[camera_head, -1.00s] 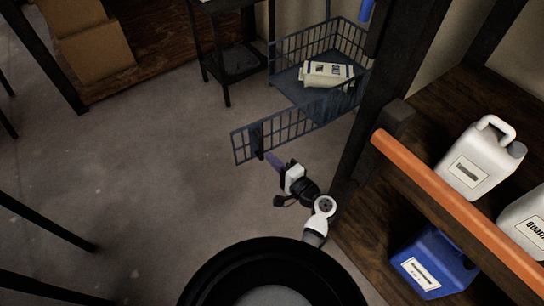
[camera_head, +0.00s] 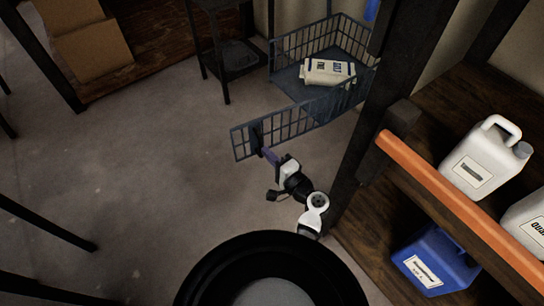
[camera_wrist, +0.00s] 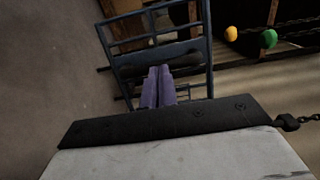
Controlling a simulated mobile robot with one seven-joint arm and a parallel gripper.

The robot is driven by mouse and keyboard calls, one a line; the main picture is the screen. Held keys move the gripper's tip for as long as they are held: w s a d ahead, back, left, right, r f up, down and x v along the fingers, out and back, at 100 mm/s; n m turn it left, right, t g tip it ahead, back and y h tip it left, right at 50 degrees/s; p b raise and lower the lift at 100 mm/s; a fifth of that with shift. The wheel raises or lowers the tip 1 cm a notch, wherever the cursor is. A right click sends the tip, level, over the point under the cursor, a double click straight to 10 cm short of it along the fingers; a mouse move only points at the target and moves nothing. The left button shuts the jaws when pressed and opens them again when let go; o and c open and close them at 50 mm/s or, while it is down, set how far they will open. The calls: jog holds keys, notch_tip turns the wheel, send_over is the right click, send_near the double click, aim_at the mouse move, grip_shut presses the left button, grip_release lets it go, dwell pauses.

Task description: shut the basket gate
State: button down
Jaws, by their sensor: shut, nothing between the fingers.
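The basket gate (camera_head: 290,121) is a dark blue wire panel, standing open. It sticks out to the left across the front of the blue wire basket (camera_head: 340,34). A white packet with dark markings (camera_head: 326,72) lies inside the basket. My gripper (camera_head: 268,155) is at the near side of the gate, close to its free left end. Its purple fingers are shut together and hold nothing. In the wrist view the fingertips (camera_wrist: 159,76) point at a dark crossbar of the gate (camera_wrist: 150,42) and seem to touch or nearly touch it.
A dark post and a shelf with an orange rail (camera_head: 460,206) stand close to my arm on the right. White jugs (camera_head: 483,160) and a blue jug (camera_head: 434,262) stand there. A black stand (camera_head: 235,60) is left of the basket.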

aim_at(256, 143)
jog(key=w+a+m+t+h, duration=0.1)
jog(key=w+a, duration=0.1)
jog(key=w+a+m+t+h, duration=0.1)
jog(key=w+a+h, duration=0.1)
jog(key=shift+w+b, duration=0.25)
jog(key=shift+b, duration=0.05)
jog(key=w+a+m+t+h, duration=0.1)
jog(key=w+a+m+h, duration=0.2)
jog(key=w, duration=0.8)
jog(key=w+d+h+b, duration=0.1)
jog(key=w+b, duration=0.3)
jog(key=w, duration=0.5)
jog(key=w+d+b, duration=0.4)
jog(key=w, duration=0.6)
jog(key=shift+m+t+h, duration=0.3)
jog(key=shift+h, duration=0.1)
jog(key=shift+w, duration=0.1)
